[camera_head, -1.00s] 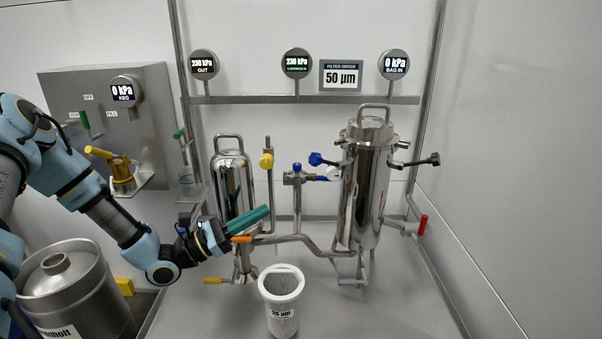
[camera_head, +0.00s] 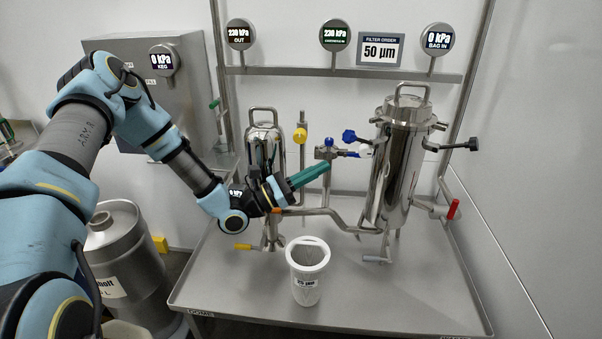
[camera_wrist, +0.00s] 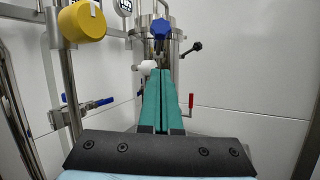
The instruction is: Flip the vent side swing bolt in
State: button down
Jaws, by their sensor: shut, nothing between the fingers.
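The tall steel filter housing (camera_head: 397,165) stands at the right of the bench. Its swing bolts stick out to both sides below the lid: one with a blue knob (camera_head: 349,136) on the left, one with a black knob (camera_head: 474,144) on the right. Which is the vent side one I cannot tell. In the wrist view the blue knob (camera_wrist: 160,28) is straight ahead beyond the fingertips, and the black knob (camera_wrist: 196,47) is to the right. My gripper (camera_head: 325,167), with green fingers, is shut and empty, left of the housing and apart from both knobs. Its fingers also show in the wrist view (camera_wrist: 160,75).
A smaller steel housing (camera_head: 265,150) and a yellow knob (camera_head: 300,135) on a post stand near my gripper. A blue-handled valve (camera_head: 328,150) is close by. A white basket (camera_head: 307,270) stands at the front. The bench's front right is clear.

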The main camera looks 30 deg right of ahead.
aim_at(349, 143)
jog(key=d+r+p, duration=0.1)
jog(key=r, duration=0.1)
jog(key=s+d+r+p, duration=0.1)
jog(key=d+r, duration=0.1)
jog(key=shift+d+r, duration=0.15)
jog(key=shift+d, duration=0.1)
